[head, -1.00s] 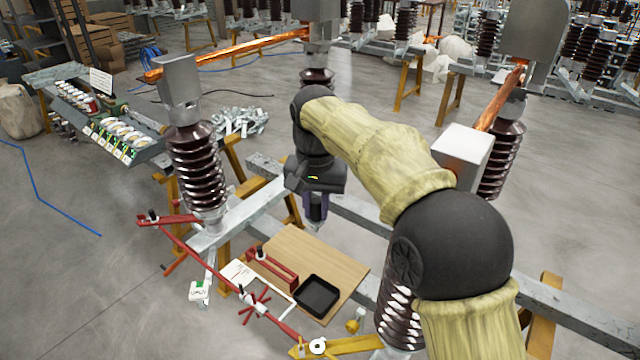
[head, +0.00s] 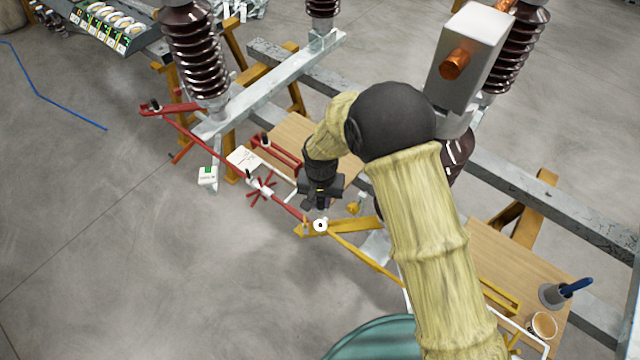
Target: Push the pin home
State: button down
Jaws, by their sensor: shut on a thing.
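My gripper (head: 320,202) hangs from the arm, just above the end of a yellow lever (head: 350,226). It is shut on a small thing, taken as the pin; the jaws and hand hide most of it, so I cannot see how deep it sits. A white ring with a dark centre (head: 320,225) lies at the lever end, right below the jaws. A long red rod (head: 215,152) runs from a red lever (head: 178,109) to that same end. A yellow rod (head: 365,258) leads away from it to the lower right.
A wooden board (head: 285,130) with a red bracket (head: 280,151) lies behind the gripper. Brown insulators (head: 195,50) and steel beams stand behind.

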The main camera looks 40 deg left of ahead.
aim_at(320, 211)
jog(key=shift+a+f+b, duration=0.1)
jog(key=shift+f+b, duration=1.6)
jog(key=shift+f, duration=1.35)
jog(key=shift+s, duration=0.1)
jog(key=shift+f+b, duration=1.9)
jog(key=shift+f, duration=0.6)
jog(key=c, duration=1.2)
grip_release()
